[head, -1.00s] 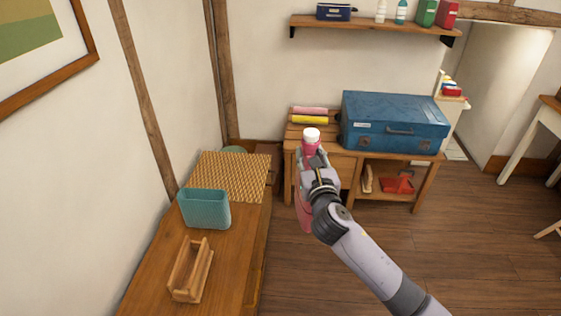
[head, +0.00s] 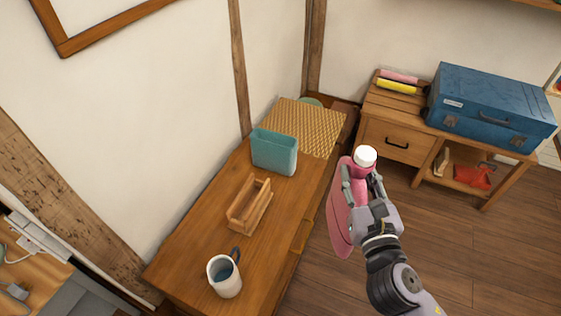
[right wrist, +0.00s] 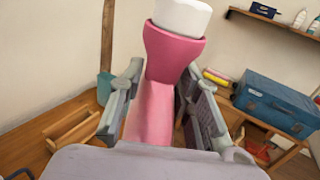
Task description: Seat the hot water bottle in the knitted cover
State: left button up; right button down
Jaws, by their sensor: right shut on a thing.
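The pink hot water bottle (head: 345,215) with a white stopper hangs upright in my right gripper (head: 362,182), which is shut on its neck. The bottle is over the floor, just right of the wooden dresser's front edge. In the right wrist view the bottle's pink neck (right wrist: 172,55) stands between the two fingers. The teal knitted cover (head: 272,155) stands upright on the dresser, its open top facing up, left of and apart from the bottle. It also shows, partly hidden, in the right wrist view (right wrist: 104,87). My left gripper is out of view.
On the dresser (head: 190,245) are a wooden rack (head: 250,205) in front of the cover, a mug (head: 225,276) nearer still, and a woven mat (head: 308,125) behind. A bench (head: 385,128) with a blue suitcase (head: 490,105) stands at the right. Open floor lies between.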

aim_at(273, 166)
jog(key=l+u, duration=0.15)
jog(key=u, duration=0.25)
jog(key=l+u, duration=0.2)
jog(key=u, duration=0.2)
jog(key=l+u, duration=0.25)
jog(key=u, duration=0.15)
jog(key=l+u, duration=0.15)
jog(key=l, duration=0.25)
jog(key=k+l+u, duration=0.15)
jog(key=l, duration=0.3)
jog(key=l+u, duration=0.15)
jog(key=l, duration=0.25)
jog(key=k+l+u, duration=0.15)
jog(key=l, duration=0.2)
jog(key=k+l+u, duration=0.15)
jog(key=l, duration=0.25)
jog(key=k+l, duration=0.1)
jog(key=l, duration=0.8)
jog(key=i, duration=0.25)
